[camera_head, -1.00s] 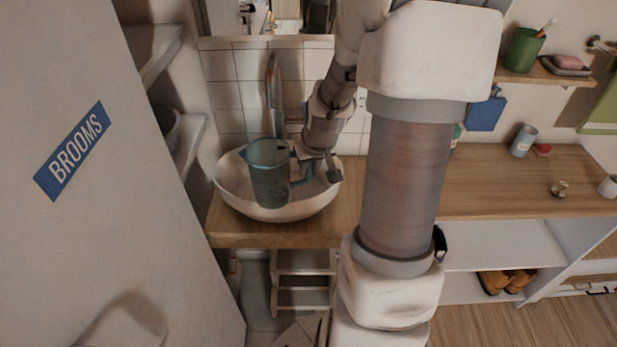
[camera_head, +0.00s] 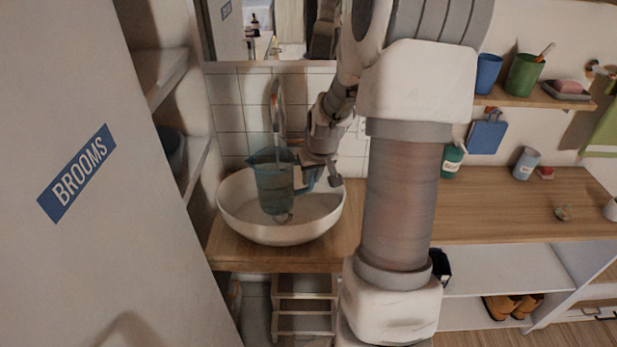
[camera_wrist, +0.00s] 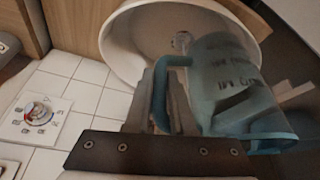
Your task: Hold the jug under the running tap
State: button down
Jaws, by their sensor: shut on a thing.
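The jug (camera_head: 272,186) is a see-through blue-teal jug with a handle on its right side. It is upright, held over the white basin (camera_head: 232,214), in front of the tap (camera_head: 277,98). My gripper (camera_head: 318,176) is shut on the jug's handle. In the wrist view the jug (camera_wrist: 230,85) shows dark markings on its side, and my gripper's fingers (camera_wrist: 165,100) close around the handle. The tap's lower part is hidden behind the jug. I cannot tell clearly whether water runs into it.
The basin stands on a wooden counter (camera_head: 470,195). A door marked BROOMS (camera_head: 76,173) and shelves (camera_head: 160,80) close in on the left. A mirror (camera_head: 270,30) hangs above the tiles. A green cup (camera_head: 524,75) and a blue cup (camera_head: 488,72) stand on the upper right shelf.

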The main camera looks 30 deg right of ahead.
jog(key=shift+w, duration=0.1)
jog(key=w+d, duration=0.4)
jog(key=w, duration=0.2)
jog(key=shift+w+d, duration=0.15)
jog(key=shift+d, duration=0.05)
dwell(7.1)
